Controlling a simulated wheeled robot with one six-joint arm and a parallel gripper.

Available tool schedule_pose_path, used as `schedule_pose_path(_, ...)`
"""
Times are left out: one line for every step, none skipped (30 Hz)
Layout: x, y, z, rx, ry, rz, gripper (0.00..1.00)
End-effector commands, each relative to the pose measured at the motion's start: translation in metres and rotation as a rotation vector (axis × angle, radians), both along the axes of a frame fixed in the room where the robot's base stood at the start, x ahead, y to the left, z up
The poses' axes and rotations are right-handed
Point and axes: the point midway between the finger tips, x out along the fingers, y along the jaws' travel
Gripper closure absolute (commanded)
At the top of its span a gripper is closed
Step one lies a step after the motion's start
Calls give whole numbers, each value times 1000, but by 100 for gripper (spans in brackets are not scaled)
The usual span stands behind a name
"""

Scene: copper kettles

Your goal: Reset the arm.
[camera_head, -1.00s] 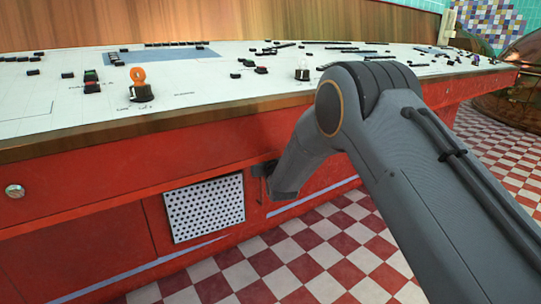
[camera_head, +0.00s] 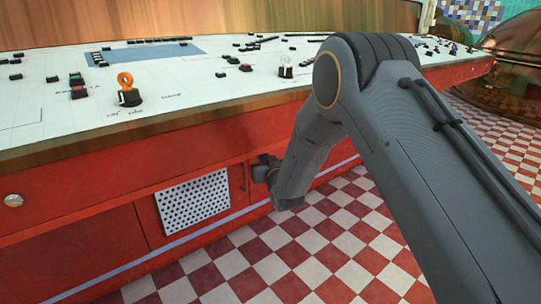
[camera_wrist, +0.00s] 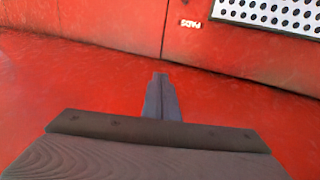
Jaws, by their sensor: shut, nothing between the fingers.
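My gripper shows in the wrist view (camera_wrist: 161,82), its dark fingers together and empty, in front of a plain red panel. In the head view my grey arm bends down from the right. Its wrist end (camera_head: 266,170) is beside the red front of the control desk (camera_head: 110,180), below the desk top's edge. I cannot tell there whether it touches the panel.
The desk's white top (camera_head: 190,85) carries several small switches and an orange ring-shaped knob (camera_head: 126,82). A perforated white plate (camera_head: 193,200) is set in the red front. Checkered floor (camera_head: 330,245) lies open in front. A copper kettle (camera_head: 508,60) stands at the far right.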

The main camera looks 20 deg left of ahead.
Motion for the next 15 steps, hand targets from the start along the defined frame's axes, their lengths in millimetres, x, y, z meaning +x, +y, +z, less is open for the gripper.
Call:
schedule_pose_path(-4, -13, 1, -2, 2, -6, 100)
schedule_pose_path(-7, -18, 1, -3, 2, -6, 100)
schedule_pose_path(-10, -24, 1, -3, 2, -6, 100)
schedule_pose_path(-13, -28, 1, -2, 1, -6, 100)
schedule_pose_path(-15, -32, 1, -2, 1, -6, 100)
schedule_pose_path(-17, -36, 1, -1, 0, -6, 100)
schedule_pose_path(-19, -39, 1, -1, 0, -6, 100)
schedule_pose_path(-21, -41, 1, -1, 0, -6, 100)
schedule_pose_path(-23, -43, 1, -1, 0, -6, 100)
schedule_pose_path(-24, -44, 1, -1, 0, -5, 100)
schedule_pose_path(-25, -45, 0, -1, 0, -4, 100)
schedule_pose_path(-26, -46, 0, -1, -1, -4, 100)
schedule_pose_path(-26, -47, 0, -1, -1, -3, 100)
schedule_pose_path(-27, -47, 0, -1, -1, -3, 100)
schedule_pose_path(-27, -47, 0, -2, 1, -3, 100)
